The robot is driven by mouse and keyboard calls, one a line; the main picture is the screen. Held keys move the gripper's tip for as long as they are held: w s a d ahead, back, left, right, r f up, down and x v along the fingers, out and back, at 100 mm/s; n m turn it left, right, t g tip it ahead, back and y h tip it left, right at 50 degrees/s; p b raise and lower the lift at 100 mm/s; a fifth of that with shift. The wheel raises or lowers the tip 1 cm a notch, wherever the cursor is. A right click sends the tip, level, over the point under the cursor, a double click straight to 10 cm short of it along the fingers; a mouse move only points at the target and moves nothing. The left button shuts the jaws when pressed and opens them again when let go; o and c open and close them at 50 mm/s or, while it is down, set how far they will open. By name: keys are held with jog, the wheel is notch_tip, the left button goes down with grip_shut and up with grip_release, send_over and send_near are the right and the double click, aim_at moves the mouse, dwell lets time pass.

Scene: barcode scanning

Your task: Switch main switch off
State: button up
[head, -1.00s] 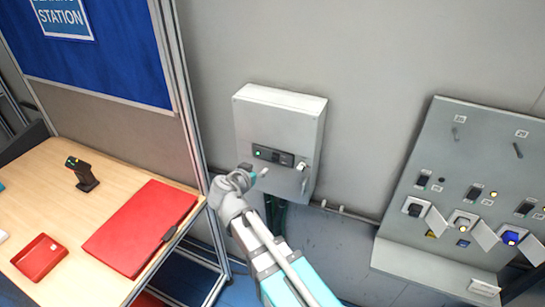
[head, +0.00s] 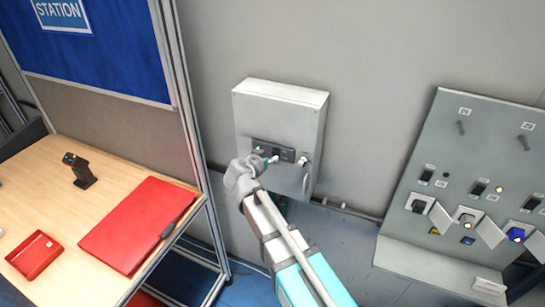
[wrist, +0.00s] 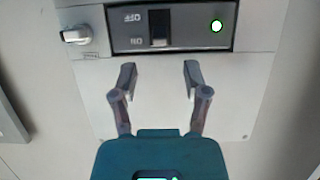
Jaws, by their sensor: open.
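The main switch (wrist: 160,28) is a dark rocker on a black panel (wrist: 187,28) of a grey wall box (head: 280,108). In the wrist view, upside-down OFF and ON labels sit left of it, and a green light (wrist: 217,26) glows to its right. The rocker's lower end, by ON, looks lighter; I cannot tell its position for sure. My gripper (wrist: 160,78) is open and empty, its fingers apart below the switch in the wrist view. In the head view my gripper (head: 264,162) is in front of the panel and partly covers it.
A silver knob (wrist: 75,35) sits beside the panel in the wrist view. A larger grey control board (head: 455,190) with open flaps stands to the right. A desk with a red folder (head: 138,222), a red tray (head: 34,255) and a scanner (head: 78,170) is at left.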

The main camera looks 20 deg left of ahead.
aim_at(274, 153)
jog(key=shift+b+x, duration=0.85)
jog(key=shift+x, duration=2)
